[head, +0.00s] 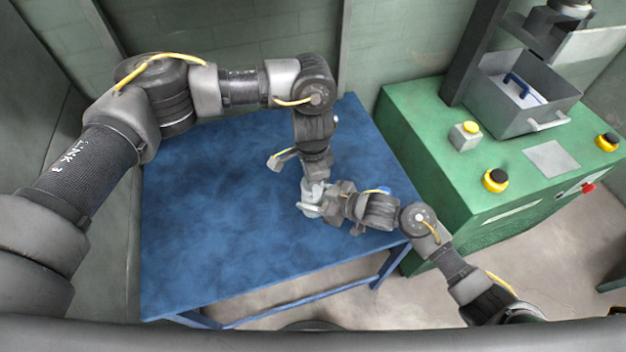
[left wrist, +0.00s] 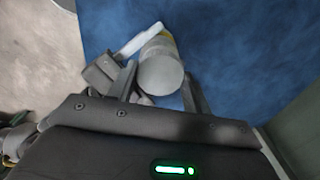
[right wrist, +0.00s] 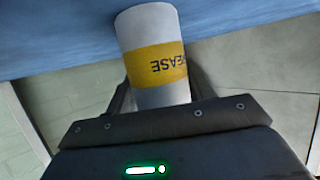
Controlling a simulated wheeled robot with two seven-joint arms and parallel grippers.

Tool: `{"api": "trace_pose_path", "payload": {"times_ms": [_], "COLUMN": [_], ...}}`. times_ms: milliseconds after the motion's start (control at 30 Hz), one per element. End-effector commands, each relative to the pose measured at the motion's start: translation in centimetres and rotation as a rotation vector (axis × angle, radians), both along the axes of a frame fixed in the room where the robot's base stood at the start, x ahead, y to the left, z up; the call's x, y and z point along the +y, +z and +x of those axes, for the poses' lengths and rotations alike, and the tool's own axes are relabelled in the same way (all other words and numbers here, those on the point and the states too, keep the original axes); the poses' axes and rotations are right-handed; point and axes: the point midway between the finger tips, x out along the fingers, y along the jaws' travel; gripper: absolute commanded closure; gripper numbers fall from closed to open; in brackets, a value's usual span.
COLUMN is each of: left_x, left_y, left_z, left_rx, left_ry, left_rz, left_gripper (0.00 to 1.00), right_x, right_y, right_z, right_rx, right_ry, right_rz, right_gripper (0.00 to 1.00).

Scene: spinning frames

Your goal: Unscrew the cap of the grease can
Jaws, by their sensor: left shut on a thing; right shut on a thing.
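The grease can is white with a yellow band and dark letters (right wrist: 155,58). It shows small and pale in the head view (head: 311,211), near the table's right part. My right gripper (head: 334,199) is shut on the can from the side. In the right wrist view its fingers flank the can and the lettering appears upside down. My left gripper (head: 313,186) comes down from above and is shut on the can's upper end. The left wrist view shows a round pale grey end, which looks like the cap (left wrist: 161,78), between its fingers. Its seam with the can is not clear.
The blue table (head: 220,215) is bare to the left of the arms. A green machine (head: 440,165) with buttons and a grey metal bin (head: 515,105) stands to the right. Walls close in behind and left.

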Motion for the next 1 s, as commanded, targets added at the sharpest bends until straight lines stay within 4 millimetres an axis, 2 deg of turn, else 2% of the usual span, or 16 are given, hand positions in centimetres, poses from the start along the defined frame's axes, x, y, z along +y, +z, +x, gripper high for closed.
{"api": "trace_pose_path", "payload": {"times_ms": [400,700,1000], "left_x": [0.0,0.0,0.0], "left_y": [0.3,3.6,4.2], "left_z": [0.0,0.1,0.0], "left_rx": [-0.001,-0.003,0.000], "left_ry": [-0.001,-0.002,0.000], "left_rz": [0.000,0.001,0.001], "left_gripper": [0.79,0.79,0.79], "right_x": [0.0,0.0,0.0], "right_y": [-0.1,-0.1,-0.1], "right_z": [-0.1,-0.1,-0.1], "right_rx": [0.002,0.002,0.002], "right_ry": [0.001,0.001,0.001], "right_rz": [-0.001,-0.001,-0.001], "right_gripper": [1.00,1.00,1.00]}}
